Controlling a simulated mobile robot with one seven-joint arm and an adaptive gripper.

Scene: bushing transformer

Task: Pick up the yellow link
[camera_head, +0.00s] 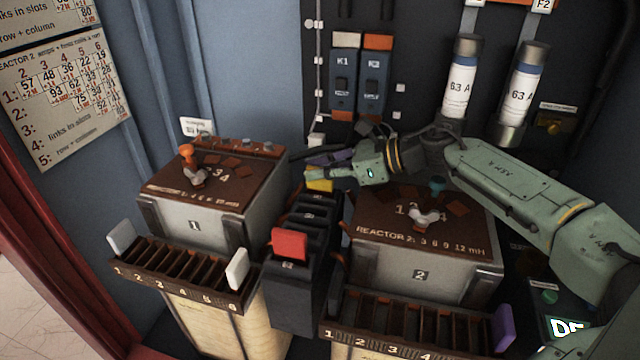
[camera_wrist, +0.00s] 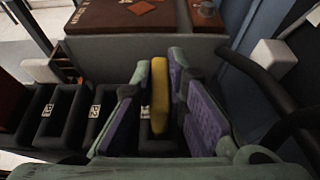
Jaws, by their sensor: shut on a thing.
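The yellow link (camera_head: 320,184) shows in the head view at the far end of the row of black holders (camera_head: 312,222), just under my gripper (camera_head: 328,165). In the wrist view the yellow link (camera_wrist: 159,95) stands between the purple-padded fingers of my gripper (camera_wrist: 160,105). The fingers are shut on it. Its lower end is close to the black holder (camera_wrist: 110,125); I cannot tell whether it still sits in a slot. In the head view my fingers partly cover its top.
A red link (camera_head: 290,243) stands in the nearest black holder. Reactor 1 (camera_head: 215,215) is left and reactor 2 (camera_head: 420,265) right, each with a slotted rack in front. White links (camera_head: 121,237) and a purple link (camera_head: 503,327) stand at rack ends. Dark cables (camera_wrist: 270,75) run beside my gripper.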

